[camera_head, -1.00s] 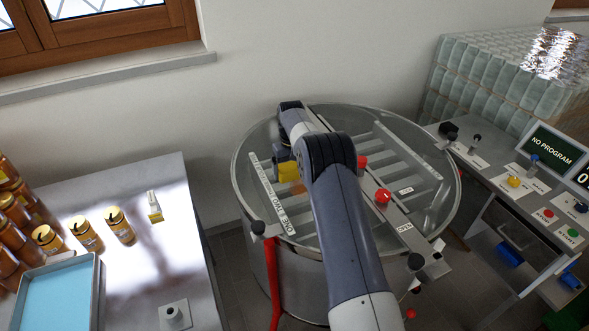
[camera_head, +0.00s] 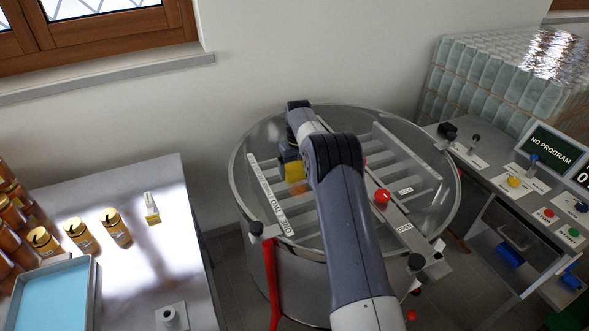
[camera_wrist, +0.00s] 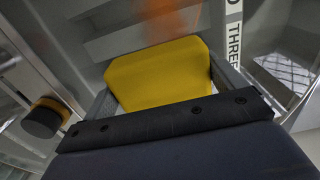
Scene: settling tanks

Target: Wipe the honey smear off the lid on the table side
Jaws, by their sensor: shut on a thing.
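My gripper (camera_wrist: 165,90) is shut on a yellow sponge (camera_wrist: 158,74), which fills the middle of the wrist view. In the head view the sponge (camera_head: 294,171) is over the left, table-side part of the round tank's clear lid (camera_head: 262,150). An orange honey smear (camera_wrist: 174,18) shows just beyond the sponge in the wrist view. In the head view only a small orange patch shows by the sponge, partly hidden by my arm. I cannot tell whether the sponge touches the lid.
A steel table (camera_head: 130,195) with amber jars (camera_head: 82,236) and a blue tray (camera_head: 50,296) stands at left. A red knob (camera_head: 382,196) sits on the bar across the tank. A control desk (camera_head: 480,160) stands at right. A black knob (camera_wrist: 42,122) is beside my gripper.

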